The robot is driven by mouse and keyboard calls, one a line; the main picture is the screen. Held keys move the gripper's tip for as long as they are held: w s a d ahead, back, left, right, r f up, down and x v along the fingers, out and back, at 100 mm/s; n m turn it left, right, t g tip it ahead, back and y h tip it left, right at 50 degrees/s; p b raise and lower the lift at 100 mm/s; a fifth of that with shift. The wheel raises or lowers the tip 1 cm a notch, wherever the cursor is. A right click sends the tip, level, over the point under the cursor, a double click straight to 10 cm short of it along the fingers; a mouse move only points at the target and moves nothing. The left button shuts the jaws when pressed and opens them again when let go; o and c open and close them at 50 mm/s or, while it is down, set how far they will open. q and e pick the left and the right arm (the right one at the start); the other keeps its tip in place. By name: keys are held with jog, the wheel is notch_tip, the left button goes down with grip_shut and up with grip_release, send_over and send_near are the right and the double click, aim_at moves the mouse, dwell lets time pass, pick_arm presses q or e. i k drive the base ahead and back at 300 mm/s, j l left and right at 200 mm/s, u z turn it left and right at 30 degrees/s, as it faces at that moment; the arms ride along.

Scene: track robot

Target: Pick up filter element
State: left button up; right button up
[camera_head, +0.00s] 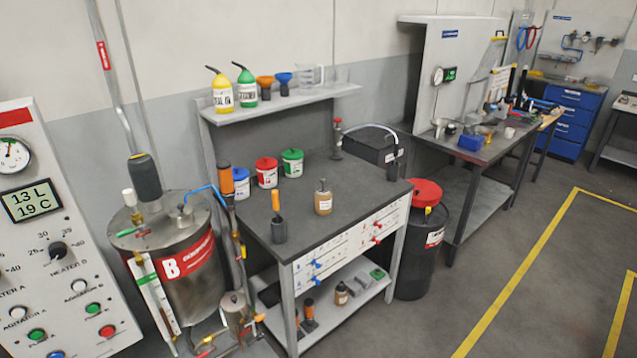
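No part can be clearly told as the filter element at this size. On the dark top of the grey workbench (345,222) stands a small tan jar-like piece (323,198) with a thin stem on top. To its left stands an orange-handled tool (277,215) with a dark base. Blue, red and green lidded canisters stand behind them: the blue one (240,185), the red one (267,173) and the green one (292,163). A black box (375,148) with a curved hose sits at the back right. Neither of my grippers is in view.
A steel tank (185,285) marked B and a control panel (50,240) stand at the left. A black drum (422,250) with a red lid is right of the workbench. Bottles and funnels stand on the upper shelf (285,102). The floor at right is clear.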

aim_at(324, 189)
jog(key=i+l+u, duration=0.1)
jog(key=l+u, duration=0.15)
jog(key=u, duration=0.15)
jog(key=i+l+u, duration=0.1)
jog(key=l+u, duration=0.45)
jog(key=u, duration=0.2)
jog(key=i+l, duration=0.05)
